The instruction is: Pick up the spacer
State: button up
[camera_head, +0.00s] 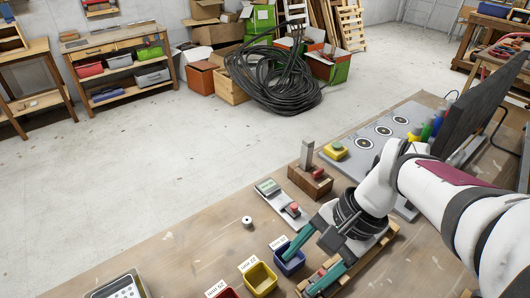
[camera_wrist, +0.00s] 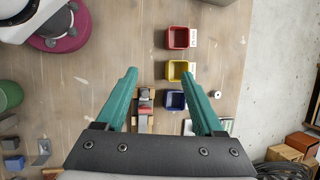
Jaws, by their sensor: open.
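The spacer (camera_head: 247,221) is a small pale cylinder with a dark hole in its top, standing on the wooden bench top left of my gripper in the head view. In the wrist view the spacer (camera_wrist: 217,94) is a small light ring, right of the blue bin and outside the right finger. My gripper (camera_head: 298,275) has teal fingers spread wide with nothing between them; it also shows in the wrist view (camera_wrist: 160,72). It is above the bench, apart from the spacer.
Blue (camera_head: 288,258), yellow (camera_head: 260,280) and red (camera_head: 226,293) bins stand in a row near my fingers. A scale-like device (camera_head: 268,187) and a wooden block (camera_head: 309,181) stand beyond. The bench around the spacer is clear. A coiled hose (camera_head: 282,92) lies on the floor.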

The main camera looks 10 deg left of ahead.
jog(key=w+a+f+m+y, duration=0.1)
jog(key=w+f+m+y, duration=0.1)
jog(key=w, duration=0.5)
jog(key=w+a+f+m+y, duration=0.1)
jog(key=w+f+m+y, duration=0.15)
jog(key=w, duration=0.45)
jog(key=m+t+y, duration=0.1)
jog(key=m+y, duration=0.3)
send_near(247, 220)
jog(key=x, duration=1)
grip_shut()
